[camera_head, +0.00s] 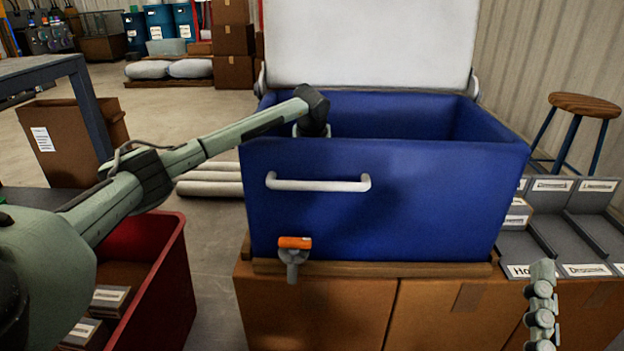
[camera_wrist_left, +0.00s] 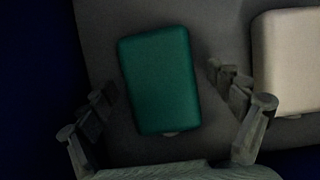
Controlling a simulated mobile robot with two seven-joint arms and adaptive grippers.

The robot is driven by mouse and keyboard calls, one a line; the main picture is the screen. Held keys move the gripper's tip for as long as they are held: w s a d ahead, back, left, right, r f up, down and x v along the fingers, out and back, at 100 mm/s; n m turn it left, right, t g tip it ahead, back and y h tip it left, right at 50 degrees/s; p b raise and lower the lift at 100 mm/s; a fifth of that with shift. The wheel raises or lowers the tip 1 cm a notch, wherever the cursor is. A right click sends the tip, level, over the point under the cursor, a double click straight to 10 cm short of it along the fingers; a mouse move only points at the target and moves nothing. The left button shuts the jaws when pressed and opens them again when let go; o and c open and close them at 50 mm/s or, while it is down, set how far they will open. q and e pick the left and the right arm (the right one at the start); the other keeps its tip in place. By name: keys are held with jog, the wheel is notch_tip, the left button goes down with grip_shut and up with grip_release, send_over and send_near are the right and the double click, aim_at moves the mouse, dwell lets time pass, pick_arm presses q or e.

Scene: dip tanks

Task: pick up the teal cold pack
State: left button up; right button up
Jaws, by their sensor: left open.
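The teal cold pack (camera_wrist_left: 160,80) lies flat on a grey surface in the left wrist view, tilted slightly. My left gripper (camera_wrist_left: 158,92) is open, with one finger to each side of the pack. I see a gap between the pack and both fingers; I cannot tell the height above it. In the head view my left arm reaches over the front wall of the blue chest (camera_head: 385,195), whose white lid is up. The chest's floor and my left fingertips are hidden there. Part of my right gripper (camera_head: 541,308) shows at the lower right; its opening is unclear.
A cream-coloured block (camera_wrist_left: 285,62) lies close to the right of the right-hand finger in the wrist view. Grey labelled trays (camera_head: 570,225) stand right of the chest. A red bin (camera_head: 172,285) stands at the lower left. A stool (camera_head: 583,105) is behind.

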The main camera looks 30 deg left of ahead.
pick_arm(q)
jog(key=shift+f, duration=0.15)
jog(key=c, duration=1.5)
